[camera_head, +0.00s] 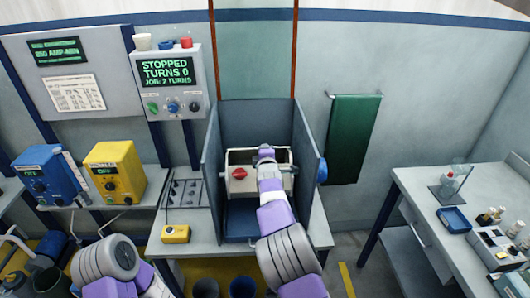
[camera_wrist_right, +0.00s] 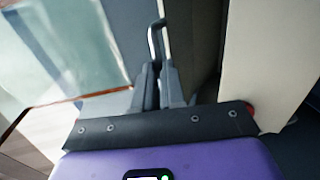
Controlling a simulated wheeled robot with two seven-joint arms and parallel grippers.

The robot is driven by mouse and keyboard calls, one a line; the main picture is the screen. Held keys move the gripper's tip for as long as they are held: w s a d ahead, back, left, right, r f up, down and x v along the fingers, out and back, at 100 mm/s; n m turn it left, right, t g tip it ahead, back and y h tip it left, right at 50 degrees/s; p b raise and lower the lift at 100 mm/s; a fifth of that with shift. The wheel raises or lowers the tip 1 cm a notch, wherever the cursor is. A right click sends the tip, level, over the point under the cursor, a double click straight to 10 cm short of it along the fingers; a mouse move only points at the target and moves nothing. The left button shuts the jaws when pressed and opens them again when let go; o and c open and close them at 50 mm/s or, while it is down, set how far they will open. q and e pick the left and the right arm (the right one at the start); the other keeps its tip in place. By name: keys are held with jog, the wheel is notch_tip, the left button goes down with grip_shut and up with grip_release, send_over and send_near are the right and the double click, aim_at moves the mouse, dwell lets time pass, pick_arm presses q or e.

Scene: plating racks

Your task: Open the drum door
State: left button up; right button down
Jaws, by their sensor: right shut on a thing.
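The drum (camera_head: 246,185) is a cream box with a red knob (camera_head: 239,173) on its front, set inside a grey open-fronted cabinet (camera_head: 230,120). My right arm reaches over the drum from the front, and my right gripper (camera_head: 266,151) is at its top. In the right wrist view my right gripper (camera_wrist_right: 158,80) is shut on a thin metal loop handle (camera_wrist_right: 157,38). A cream panel (camera_wrist_right: 268,50) stands close beside the fingers. My arm hides part of the drum, and I cannot tell the door's position. My left gripper is out of view; only its arm shows.
A control box (camera_head: 169,80) reads STOPPED, TURNS 0. Blue (camera_head: 48,175) and yellow (camera_head: 115,172) units stand on the left bench. A green cloth (camera_head: 353,138) hangs right of the cabinet. The right table (camera_head: 428,205) holds small items. Cabinet side walls flank my right arm.

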jog(key=shift+r, duration=0.1)
jog(key=c, duration=1.5)
grip_release()
jog(key=shift+s, duration=0.15)
jog(key=shift+s+r+b, duration=0.1)
jog(key=shift+s+r, duration=0.15)
jog(key=shift+s, duration=0.95)
jog(key=shift+s+r+b, duration=0.15)
jog(key=shift+s+r, duration=0.05)
jog(key=shift+s, duration=1)
jog(key=shift+s+r+b, duration=0.1)
jog(key=shift+s+r, duration=0.15)
jog(key=shift+s, duration=0.95)
